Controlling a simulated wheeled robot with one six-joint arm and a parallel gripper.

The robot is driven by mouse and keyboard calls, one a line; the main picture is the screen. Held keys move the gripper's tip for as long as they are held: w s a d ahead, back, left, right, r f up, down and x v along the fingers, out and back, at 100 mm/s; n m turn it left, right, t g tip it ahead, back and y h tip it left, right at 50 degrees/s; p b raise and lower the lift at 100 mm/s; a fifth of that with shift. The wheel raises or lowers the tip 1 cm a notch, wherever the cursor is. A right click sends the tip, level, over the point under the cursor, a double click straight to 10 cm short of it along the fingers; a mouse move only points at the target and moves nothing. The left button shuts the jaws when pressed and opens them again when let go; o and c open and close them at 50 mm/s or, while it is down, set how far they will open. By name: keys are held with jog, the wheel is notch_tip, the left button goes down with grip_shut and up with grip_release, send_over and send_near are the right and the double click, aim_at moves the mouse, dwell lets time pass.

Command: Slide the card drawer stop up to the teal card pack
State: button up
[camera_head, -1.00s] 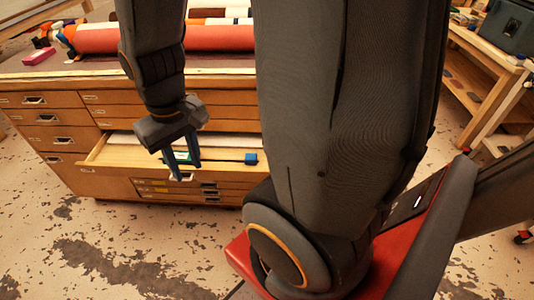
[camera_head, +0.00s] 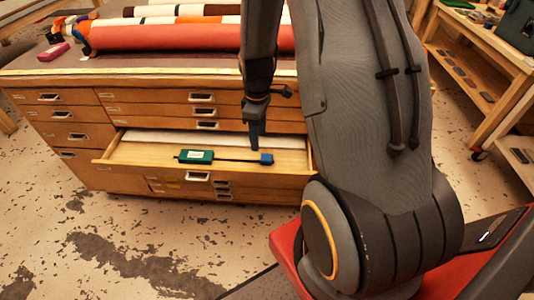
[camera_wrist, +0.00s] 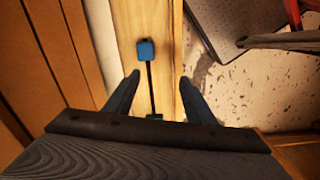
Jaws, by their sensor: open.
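The teal card pack (camera_head: 196,156) lies in the open drawer, with a pale label on top. The blue card drawer stop (camera_head: 266,159) is to its right, apart from it, with a thin dark rod (camera_head: 234,160) running between them. My gripper (camera_head: 256,138) points down over the drawer near the stop, seen nearly edge-on. In the wrist view the gripper (camera_wrist: 158,79) is open and empty. The stop (camera_wrist: 146,50) shows beyond the fingertips, and the rod runs between the fingers to a sliver of the teal pack (camera_wrist: 154,116).
The open drawer (camera_head: 125,156) sticks out from a wooden cabinet (camera_head: 75,142) with several shut drawers. Large rolls (camera_head: 180,38) and a pink box (camera_head: 53,51) lie on the cabinet top above. A wooden shelf unit (camera_head: 480,85) stands at the right.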

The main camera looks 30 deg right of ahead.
aim_at(266, 157)
jog(key=d+f+n, duration=0.1)
jog(key=w+d+f, duration=0.1)
jog(key=f, duration=0.1)
jog(key=d+f+n, duration=0.1)
jog(key=d+f, duration=0.1)
jog(key=shift+w+f+n, duration=0.25)
jog(key=shift+w+n, duration=0.05)
jog(key=shift+f+p, duration=1.05)
jog(key=shift+f, duration=2.9)
grip_shut()
jog(key=shift+w, duration=0.15)
